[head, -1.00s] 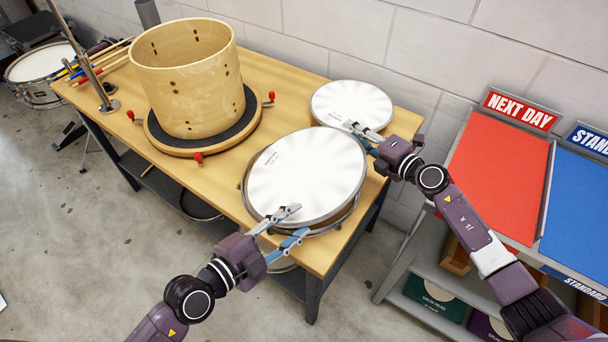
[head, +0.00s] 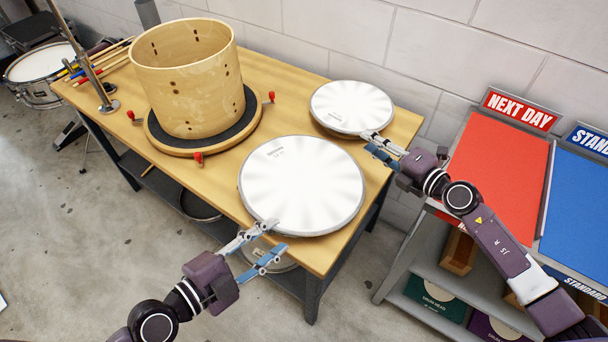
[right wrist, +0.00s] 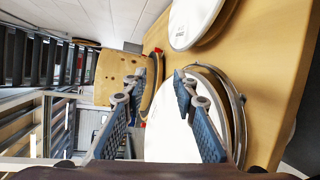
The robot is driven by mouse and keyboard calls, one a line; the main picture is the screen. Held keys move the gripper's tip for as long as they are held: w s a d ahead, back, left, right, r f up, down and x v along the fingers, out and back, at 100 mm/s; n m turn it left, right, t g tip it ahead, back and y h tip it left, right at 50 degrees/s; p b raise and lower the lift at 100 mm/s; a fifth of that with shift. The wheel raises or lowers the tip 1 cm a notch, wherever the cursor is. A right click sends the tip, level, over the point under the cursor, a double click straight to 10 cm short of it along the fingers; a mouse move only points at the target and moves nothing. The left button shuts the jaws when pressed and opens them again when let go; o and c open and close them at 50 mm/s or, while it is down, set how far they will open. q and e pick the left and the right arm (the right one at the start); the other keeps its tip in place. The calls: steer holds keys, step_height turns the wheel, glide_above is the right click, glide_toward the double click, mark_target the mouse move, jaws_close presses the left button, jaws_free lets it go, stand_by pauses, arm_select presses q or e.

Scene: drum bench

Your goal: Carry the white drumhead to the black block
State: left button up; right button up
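A large round white drumhead (head: 302,180) with a metal rim lies on the near end of the wooden bench. I cannot make out a black block.
A smaller white drumhead (head: 352,106) lies behind, close to my right gripper. A wooden drum shell (head: 187,85) stands on a round black-topped stand with red knobs. Drumsticks (head: 100,60) lie at the far left. Red (head: 497,175) and blue (head: 585,215) shelf tops stand right.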

steer(key=v, duration=0.5)
steer(key=shift+s+r, duration=0.1)
steer(key=shift+s, duration=0.05)
stand_by(0.3)
